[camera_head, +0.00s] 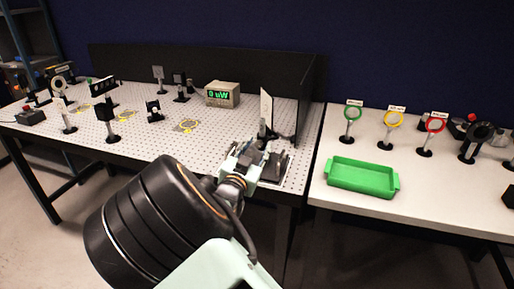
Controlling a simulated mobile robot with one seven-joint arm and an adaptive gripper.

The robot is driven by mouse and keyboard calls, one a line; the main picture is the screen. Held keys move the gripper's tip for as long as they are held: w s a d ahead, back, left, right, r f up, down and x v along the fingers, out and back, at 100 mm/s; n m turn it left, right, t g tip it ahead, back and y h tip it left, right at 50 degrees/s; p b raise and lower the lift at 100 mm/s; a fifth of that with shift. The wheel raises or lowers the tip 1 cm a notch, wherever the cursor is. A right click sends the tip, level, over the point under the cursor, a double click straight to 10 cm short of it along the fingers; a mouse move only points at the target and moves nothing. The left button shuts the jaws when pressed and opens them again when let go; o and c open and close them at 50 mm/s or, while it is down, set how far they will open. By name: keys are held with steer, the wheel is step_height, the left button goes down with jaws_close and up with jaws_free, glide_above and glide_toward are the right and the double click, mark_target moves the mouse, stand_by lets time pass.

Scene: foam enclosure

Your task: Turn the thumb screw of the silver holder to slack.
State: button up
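My gripper (264,164) is over the front right corner of the perforated board, small and dark. I cannot tell whether its fingers are open or shut, or whether they touch anything. No thumb screw can be made out at this size. My arm hides part of the board's front edge.
A white card (266,107) stands upright just behind my gripper, by the black panel (309,95). A meter box (222,94) reads "0 uW". A green tray (361,176) and green, yellow and red ring holders are on the right table.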

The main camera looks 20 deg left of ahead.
jaws_close()
steer(key=shift+n, duration=0.3)
steer(key=n+p, duration=0.2)
steer(key=n, duration=0.1)
steer(key=shift+r+n+p, duration=0.1)
steer(key=shift+n+p, duration=0.2)
steer(key=shift+p, duration=0.05)
steer(key=n+p, duration=0.2)
steer(key=n, duration=0.2)
steer(key=shift+n, duration=0.3)
steer(key=n+p, duration=0.2)
steer(key=n, duration=0.3)
steer(key=shift+p, duration=0.4)
steer(key=n+p, duration=0.2)
steer(key=n, duration=0.3)
steer(key=shift+n, duration=0.4)
